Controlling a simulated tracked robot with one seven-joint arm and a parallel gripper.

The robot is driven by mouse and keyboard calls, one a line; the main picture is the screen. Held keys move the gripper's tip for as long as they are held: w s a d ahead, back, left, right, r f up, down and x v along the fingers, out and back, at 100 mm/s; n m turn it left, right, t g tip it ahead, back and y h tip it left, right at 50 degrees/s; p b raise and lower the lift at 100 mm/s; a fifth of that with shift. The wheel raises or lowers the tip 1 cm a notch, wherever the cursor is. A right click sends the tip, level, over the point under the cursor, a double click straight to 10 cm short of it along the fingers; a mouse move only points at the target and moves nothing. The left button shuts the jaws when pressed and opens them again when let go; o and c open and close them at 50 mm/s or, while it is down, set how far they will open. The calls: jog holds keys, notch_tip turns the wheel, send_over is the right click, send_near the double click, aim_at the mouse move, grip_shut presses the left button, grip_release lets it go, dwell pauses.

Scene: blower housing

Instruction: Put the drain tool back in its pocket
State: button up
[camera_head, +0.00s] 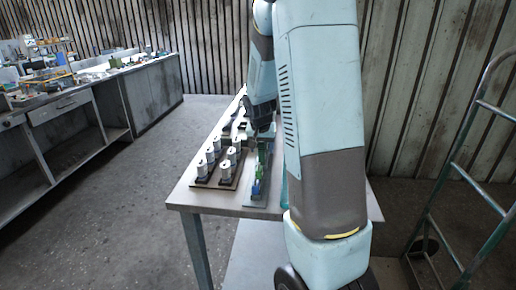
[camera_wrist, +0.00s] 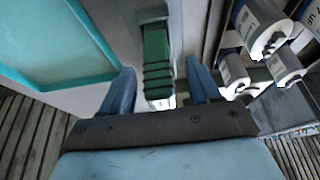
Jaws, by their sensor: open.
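A green ribbed handle (camera_wrist: 158,62), which appears to be the drain tool, lies between the two blue fingers of my gripper (camera_wrist: 159,80) in the wrist view. The fingers are apart, with a visible gap on each side of the handle. In the head view my gripper (camera_head: 262,138) is over the table, above a green piece (camera_head: 262,155) on a narrow grey strip.
Dark racks with several white, labelled cylinders (camera_head: 215,152) stand left of my gripper; they also show in the wrist view (camera_wrist: 258,22). A blue item (camera_head: 258,187) lies near the table's front. A teal-rimmed tray (camera_wrist: 50,84) is beside the handle. A hand truck (camera_head: 470,150) stands right.

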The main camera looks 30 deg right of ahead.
jog(key=v, duration=1.3)
jog(key=shift+s+r, duration=0.15)
jog(key=shift+r, duration=0.15)
jog(key=shift+a, duration=0.15)
jog(key=s+a+r+n, duration=0.2)
jog(key=s+a, duration=0.2)
jog(key=s, duration=0.4)
jog(key=s+a+r+n+t+y, duration=0.1)
jog(key=s+a, duration=0.3)
jog(key=s, duration=0.4)
jog(key=s+a+r+n+t+y, duration=0.1)
jog(key=s+a+r+n, duration=0.2)
jog(key=s, duration=0.6)
jog(key=shift+a+r+n, duration=0.4)
jog(key=shift+a+r, duration=0.05)
jog(key=shift+a, duration=0.25)
jog(key=shift+s, duration=0.1)
jog(key=shift+c, duration=1.4)
jog(key=shift+d, duration=0.15)
jog(key=shift+c, duration=0.4)
